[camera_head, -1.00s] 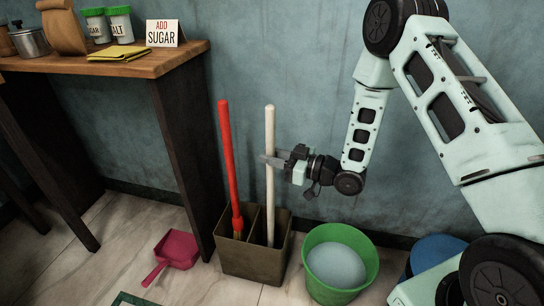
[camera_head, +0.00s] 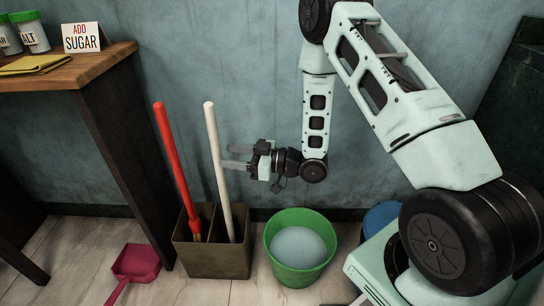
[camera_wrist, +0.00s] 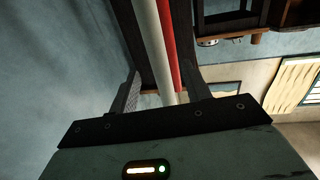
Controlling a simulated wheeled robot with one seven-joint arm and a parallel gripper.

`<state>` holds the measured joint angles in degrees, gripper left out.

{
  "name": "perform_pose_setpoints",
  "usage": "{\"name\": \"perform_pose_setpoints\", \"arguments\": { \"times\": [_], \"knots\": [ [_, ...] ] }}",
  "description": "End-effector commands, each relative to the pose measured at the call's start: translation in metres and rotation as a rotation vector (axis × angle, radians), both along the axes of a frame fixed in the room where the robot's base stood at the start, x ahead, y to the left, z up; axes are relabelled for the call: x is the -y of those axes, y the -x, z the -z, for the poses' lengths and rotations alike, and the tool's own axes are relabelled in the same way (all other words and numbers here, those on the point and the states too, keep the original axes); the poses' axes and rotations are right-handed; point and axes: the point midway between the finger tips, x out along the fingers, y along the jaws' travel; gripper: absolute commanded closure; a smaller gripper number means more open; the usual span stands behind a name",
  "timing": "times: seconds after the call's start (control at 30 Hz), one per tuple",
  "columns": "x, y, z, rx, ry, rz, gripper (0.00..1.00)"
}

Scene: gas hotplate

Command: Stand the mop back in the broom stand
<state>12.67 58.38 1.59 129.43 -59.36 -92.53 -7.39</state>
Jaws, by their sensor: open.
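The brown broom stand (camera_head: 212,262) is on the floor with two compartments. A pale handle (camera_head: 217,160), apparently the mop's, stands in the right compartment and leans left in the picture. A red handle (camera_head: 176,165) stands in the left compartment. Their lower ends are hidden inside the stand. My gripper (camera_head: 232,157) is open and empty, just right of the pale handle's upper part, with its fingers pointing at it. In the wrist view the pale handle (camera_wrist: 156,45) shows between the spread fingers, with the red handle (camera_wrist: 172,50) behind it. I cannot tell whether a fingertip touches the pale handle.
A green bucket (camera_head: 298,272) with pale contents stands right of the stand, and a blue container (camera_head: 382,218) is beyond it. A pink dustpan (camera_head: 135,263) lies to the left. A wooden table (camera_head: 95,62) stands at left, and the wall is close behind.

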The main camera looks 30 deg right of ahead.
Motion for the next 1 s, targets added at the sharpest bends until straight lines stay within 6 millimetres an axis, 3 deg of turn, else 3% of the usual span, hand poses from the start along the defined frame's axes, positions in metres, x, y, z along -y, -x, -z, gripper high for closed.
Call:
{"name": "perform_pose_setpoints", "arguments": {
  "times": [0.3, 0.5, 0.7, 1.0],
  "knots": [
    [0.058, 0.052, -0.002, -0.004, -0.002, 0.006, 0.52],
    [0.084, 0.076, -0.002, -0.001, -0.001, 0.003, 0.52],
    [0.096, 0.088, -0.001, 0.000, 0.000, 0.001, 0.52],
    [0.097, 0.089, -0.001, 0.001, -0.001, -0.001, 0.52]
  ]
}}
